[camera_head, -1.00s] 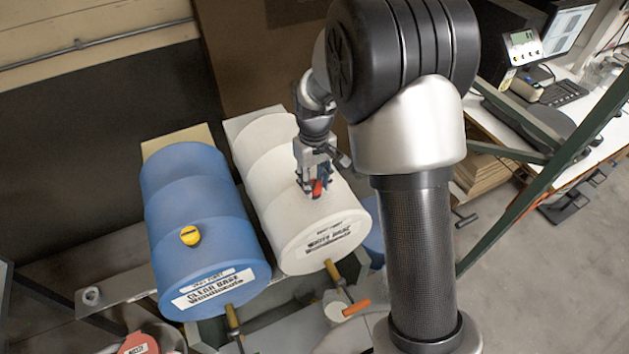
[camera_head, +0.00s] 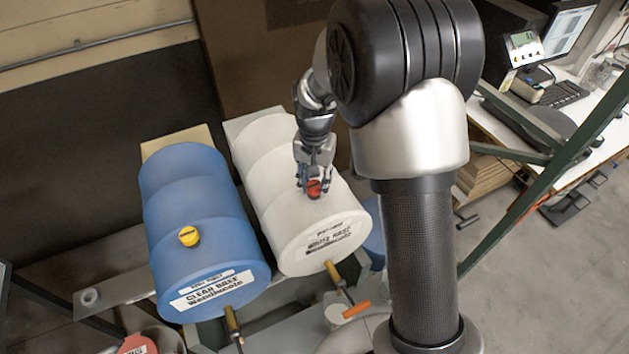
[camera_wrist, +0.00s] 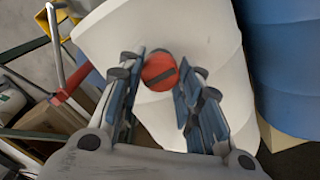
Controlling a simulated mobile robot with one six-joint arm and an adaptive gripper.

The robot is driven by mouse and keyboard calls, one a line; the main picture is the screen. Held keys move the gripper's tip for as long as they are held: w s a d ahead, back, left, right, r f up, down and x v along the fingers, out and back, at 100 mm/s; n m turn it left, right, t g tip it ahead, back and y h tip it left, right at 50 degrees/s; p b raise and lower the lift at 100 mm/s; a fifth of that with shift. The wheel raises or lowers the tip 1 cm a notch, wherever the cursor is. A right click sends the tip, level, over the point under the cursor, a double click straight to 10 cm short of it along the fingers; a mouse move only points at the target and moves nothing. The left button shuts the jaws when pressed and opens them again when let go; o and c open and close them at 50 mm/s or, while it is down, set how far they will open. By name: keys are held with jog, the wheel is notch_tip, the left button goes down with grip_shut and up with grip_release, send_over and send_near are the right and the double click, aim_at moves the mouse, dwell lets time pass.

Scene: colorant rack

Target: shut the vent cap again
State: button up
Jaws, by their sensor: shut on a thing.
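The red vent cap (camera_head: 314,188) sits on the upper side of the white drum (camera_head: 280,160), which lies on its side. My gripper (camera_head: 315,180) comes down from above and is shut on the red cap. In the wrist view the round red cap (camera_wrist: 160,71) with a dark bar across its face lies between the blue-padded fingers (camera_wrist: 160,85). The white drum (camera_wrist: 215,50) fills the area behind it. I cannot tell from these views how tightly the cap sits.
A blue drum (camera_head: 200,220) with a yellow cap (camera_head: 189,236) lies to the left of the white drum. Taps (camera_head: 233,322) stick out at the drums' front ends. A green rack post (camera_head: 550,165) and a bench (camera_head: 590,110) stand at the right.

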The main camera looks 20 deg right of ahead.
aim_at(315, 185)
jog(key=shift+m, duration=0.5)
jog(key=o, duration=1.1)
jog(key=shift+r, duration=6)
